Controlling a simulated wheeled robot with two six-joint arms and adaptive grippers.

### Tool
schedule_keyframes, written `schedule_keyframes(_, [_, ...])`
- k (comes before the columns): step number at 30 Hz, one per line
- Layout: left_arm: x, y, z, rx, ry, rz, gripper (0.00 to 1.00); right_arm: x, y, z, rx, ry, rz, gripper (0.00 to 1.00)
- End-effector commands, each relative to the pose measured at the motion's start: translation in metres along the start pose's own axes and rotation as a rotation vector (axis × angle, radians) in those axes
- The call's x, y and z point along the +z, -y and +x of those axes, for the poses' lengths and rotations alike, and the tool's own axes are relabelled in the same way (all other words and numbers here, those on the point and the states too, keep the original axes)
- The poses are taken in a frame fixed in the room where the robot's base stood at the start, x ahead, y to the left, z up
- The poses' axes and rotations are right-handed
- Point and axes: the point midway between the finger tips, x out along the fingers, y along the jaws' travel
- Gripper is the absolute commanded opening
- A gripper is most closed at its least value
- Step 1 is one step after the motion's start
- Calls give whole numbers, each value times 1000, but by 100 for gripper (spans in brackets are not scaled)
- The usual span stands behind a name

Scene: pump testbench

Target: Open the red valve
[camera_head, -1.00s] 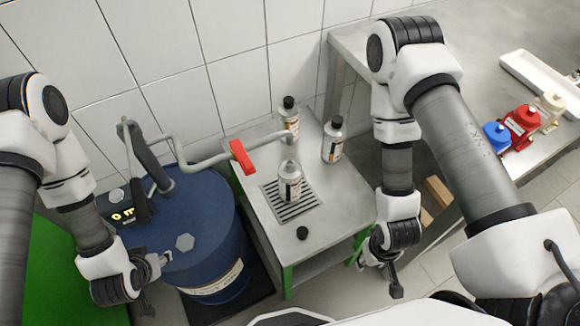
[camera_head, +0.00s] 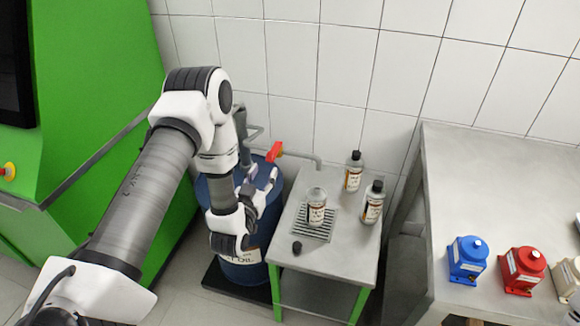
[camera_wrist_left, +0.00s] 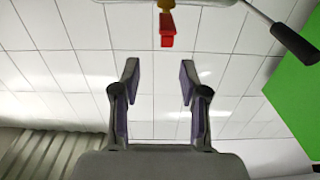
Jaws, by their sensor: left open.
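The red valve handle (camera_head: 274,152) sits on the grey pipe (camera_head: 305,159) above the blue drum (camera_head: 270,215). In the left wrist view the red handle (camera_wrist_left: 167,30) hangs near the top, with a yellowish fitting above it. My left gripper (camera_head: 262,182) is just below the handle in the head view, over the drum. In the left wrist view its two fingers (camera_wrist_left: 157,82) are spread apart with nothing between them. The handle lies beyond the fingertips and appears apart from them. My left arm hides part of the drum and pipework. My right gripper is out of view.
A small metal table (camera_head: 332,256) right of the drum holds an open bottle (camera_head: 316,207) on a grate, two capped bottles and a loose black cap (camera_head: 297,247). A green cabinet (camera_head: 90,120) stands left. A bench (camera_head: 500,170) with blue, red and cream pumps is at right.

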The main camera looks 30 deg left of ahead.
Motion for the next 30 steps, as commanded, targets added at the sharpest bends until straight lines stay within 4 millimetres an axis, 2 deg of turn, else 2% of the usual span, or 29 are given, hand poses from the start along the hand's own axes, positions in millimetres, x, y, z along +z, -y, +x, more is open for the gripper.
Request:
schedule_keyframes(1, [-6,2,2,-6,-4,-3,44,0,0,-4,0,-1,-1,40])
schedule_keyframes(5, [-8,1,14,-4,-6,-3,44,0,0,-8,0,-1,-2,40])
schedule_keyframes(12, [-8,1,60,-2,-5,-2,44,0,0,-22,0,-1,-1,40])
schedule_keyframes(15, [-7,1,73,-3,-4,-3,44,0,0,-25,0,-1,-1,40])
schedule_keyframes(24, [-4,1,79,-3,-2,-3,44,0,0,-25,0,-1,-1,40])
schedule_keyframes(26, [-4,1,79,-3,-2,-3,22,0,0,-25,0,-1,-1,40])
schedule_keyframes(27, [-4,1,79,-3,-2,-3,8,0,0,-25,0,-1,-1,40])
schedule_keyframes(28, [-4,1,79,-3,-2,-3,0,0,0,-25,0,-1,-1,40])
schedule_keyframes(30, [-5,1,79,-3,-2,-3,0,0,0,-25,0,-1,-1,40])
